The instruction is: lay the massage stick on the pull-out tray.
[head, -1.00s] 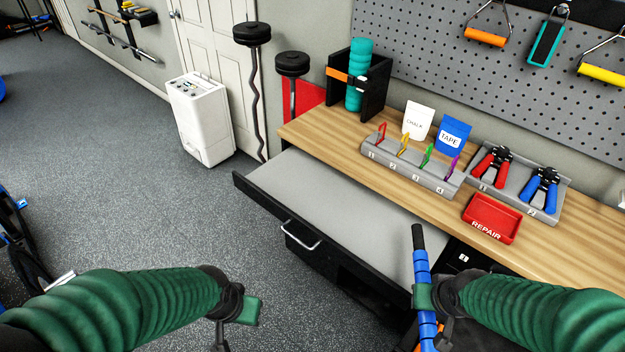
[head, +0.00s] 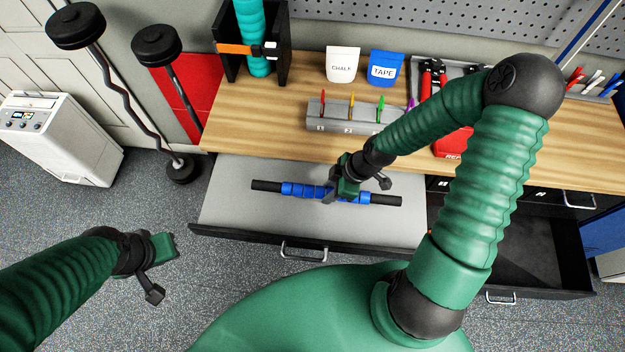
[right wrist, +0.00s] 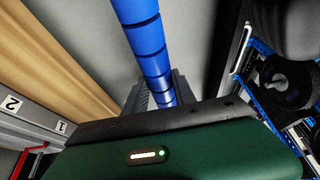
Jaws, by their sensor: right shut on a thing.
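The massage stick (head: 290,189), blue segments with black ends, is level and lengthwise over the grey pull-out tray (head: 240,215) in the head view. I cannot tell whether it touches the tray. My right gripper (head: 343,192) is shut on the stick, right of its middle. In the right wrist view the blue stick (right wrist: 150,50) runs between the dark ridged fingers. My left gripper (head: 165,248) hangs empty over the floor, left of the tray; its finger opening is not clear.
The wooden bench top (head: 280,130) lies behind the tray, with a numbered rack (head: 340,115), pouches and a red repair tray (head: 450,143). An open black drawer (head: 530,250) is at the right. Weighted bars (head: 165,100) stand at the left. The tray's left part is clear.

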